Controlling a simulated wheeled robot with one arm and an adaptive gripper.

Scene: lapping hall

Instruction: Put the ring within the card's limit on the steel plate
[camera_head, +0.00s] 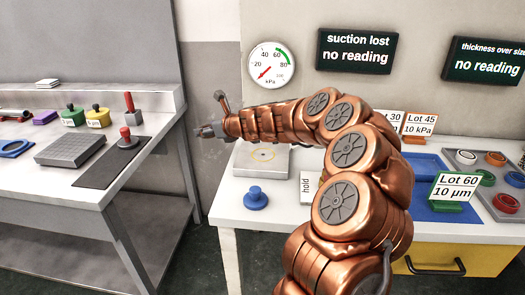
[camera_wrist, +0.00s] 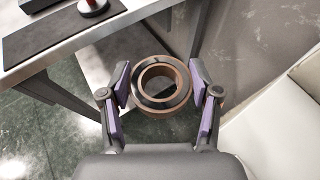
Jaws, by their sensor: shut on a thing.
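My gripper (camera_wrist: 161,90) is shut on a dark ring with copper-brown edges (camera_wrist: 141,94), held level between its purple-padded fingers. In the head view my gripper (camera_head: 207,131) is in the air over the gap between the two benches; the ring cannot be made out there. A grey plate with a yellow circle (camera_head: 278,168) sits on the right bench, partly behind my arm. A grooved grey plate (camera_head: 70,149) lies on the left bench. Cards read "Lot 60 10 µm" (camera_head: 454,190), "Lot 45 10 kPa" (camera_head: 419,124) and "30" (camera_head: 396,118), the last partly hidden.
A pressure gauge (camera_head: 271,65) and displays reading "suction lost, no reading" (camera_head: 357,51) and "thickness over size, no reading" (camera_head: 486,61) are on the wall. A blue knob (camera_head: 255,197) and "hold" card (camera_head: 307,186) stand near my arm. A tray (camera_head: 485,192) holds several coloured rings.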

